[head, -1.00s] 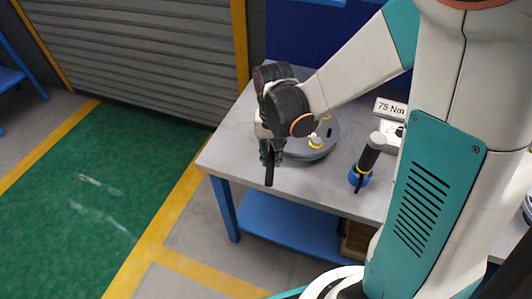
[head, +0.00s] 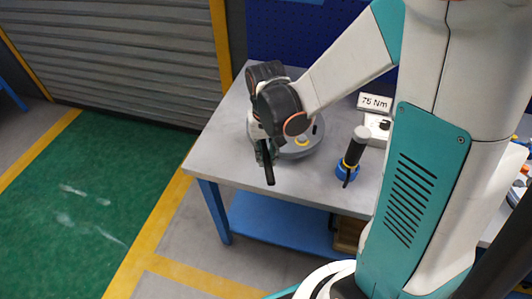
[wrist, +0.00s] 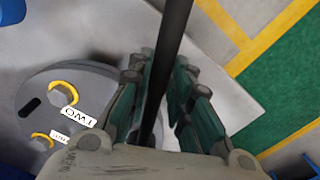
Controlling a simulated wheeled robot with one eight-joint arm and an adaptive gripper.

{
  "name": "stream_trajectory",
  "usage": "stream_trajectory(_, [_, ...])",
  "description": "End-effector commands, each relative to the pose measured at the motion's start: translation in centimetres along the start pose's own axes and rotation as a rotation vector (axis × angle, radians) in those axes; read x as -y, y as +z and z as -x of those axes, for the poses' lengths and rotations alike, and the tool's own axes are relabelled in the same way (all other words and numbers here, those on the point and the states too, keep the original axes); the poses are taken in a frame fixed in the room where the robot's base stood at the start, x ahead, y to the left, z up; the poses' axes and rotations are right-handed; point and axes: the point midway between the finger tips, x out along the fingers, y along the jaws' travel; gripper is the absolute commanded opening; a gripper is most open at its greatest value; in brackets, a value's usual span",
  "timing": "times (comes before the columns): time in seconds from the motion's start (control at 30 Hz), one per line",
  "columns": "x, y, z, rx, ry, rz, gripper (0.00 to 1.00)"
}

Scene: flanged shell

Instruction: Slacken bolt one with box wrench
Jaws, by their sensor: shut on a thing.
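My gripper (head: 264,150) is low over the left part of the bench, beside the grey flanged shell (head: 312,147). It is shut on a long black bar, the box wrench (head: 269,174), whose end points toward the bench's front edge. In the wrist view the wrench (wrist: 172,45) runs between the gripper's fingers (wrist: 162,95). The shell (wrist: 35,88) shows there at left. A bolt with a yellow ring, labelled TWO (wrist: 63,95), and another yellow-ringed bolt (wrist: 42,142) are on it. Bolt one and the wrench's box end are not visible.
A black-handled tool with a blue base (head: 347,168) stands on the bench (head: 225,150) right of the shell. Behind it is a 75 Nm sign (head: 375,102) on a pale device. The bench's front left corner is bare.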

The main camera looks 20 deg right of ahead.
Motion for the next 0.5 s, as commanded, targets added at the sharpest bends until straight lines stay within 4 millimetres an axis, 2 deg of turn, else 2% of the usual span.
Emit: stream_trajectory(0.5, [0.0,0.1,2.5,0.000,0.000,-0.001,0.00])
